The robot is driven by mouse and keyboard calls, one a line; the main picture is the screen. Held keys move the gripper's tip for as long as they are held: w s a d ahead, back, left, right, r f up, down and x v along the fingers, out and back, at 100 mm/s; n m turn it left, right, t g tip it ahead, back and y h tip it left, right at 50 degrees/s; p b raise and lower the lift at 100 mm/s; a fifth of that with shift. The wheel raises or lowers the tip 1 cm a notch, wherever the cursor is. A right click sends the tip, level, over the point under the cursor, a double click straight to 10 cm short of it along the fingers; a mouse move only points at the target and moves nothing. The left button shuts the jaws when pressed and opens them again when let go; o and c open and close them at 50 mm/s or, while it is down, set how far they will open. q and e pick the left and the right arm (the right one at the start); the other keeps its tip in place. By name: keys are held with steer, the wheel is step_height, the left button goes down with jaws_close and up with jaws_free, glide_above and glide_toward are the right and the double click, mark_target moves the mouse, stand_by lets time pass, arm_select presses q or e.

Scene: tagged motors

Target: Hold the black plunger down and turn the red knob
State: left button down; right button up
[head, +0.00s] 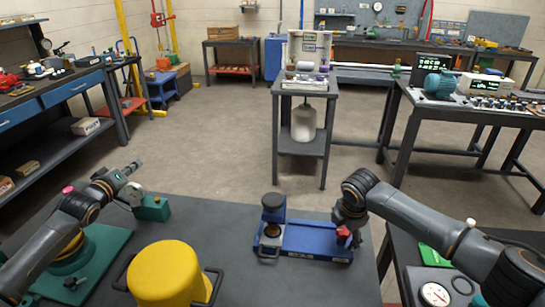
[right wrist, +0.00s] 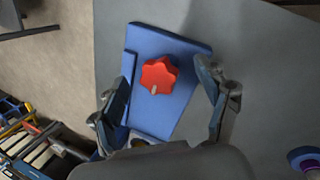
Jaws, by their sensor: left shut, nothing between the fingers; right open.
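In the right wrist view the lobed red knob (right wrist: 158,76) sits on the blue plate (right wrist: 178,42), between the spread fingers of my right gripper (right wrist: 160,84). The fingers look clear of it on both sides. My left gripper (head: 134,167) is shut and empty, well left of the plunger.
A yellow cylinder (head: 168,272) with black handles stands at the table front, between my left arm and the fixture. A green device (head: 434,255) is on the right-hand table. The tabletop behind the fixture is clear.

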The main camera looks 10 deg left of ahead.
arm_select(q)
steer(key=w+d+r+g+h, duration=0.2)
steer(key=w+d+g, duration=0.15)
steer(key=d, duration=1.25)
steer(key=w+d+r+g+h, duration=0.15)
steer(key=w+d, duration=0.25)
steer(key=d, duration=1.1)
steer(key=s+d+r+g+y, duration=0.3)
steer(key=s+d+r+g, duration=0.2)
steer(key=s+d+g, duration=0.35)
steer(key=shift+t, duration=0.45)
steer(key=f, duration=0.3)
steer(key=d+f, duration=0.1)
steer(key=f, duration=0.1)
steer(key=shift+s+d+f, duration=0.1)
steer(key=shift+s+f, duration=0.2)
steer(key=shift+f, duration=0.15)
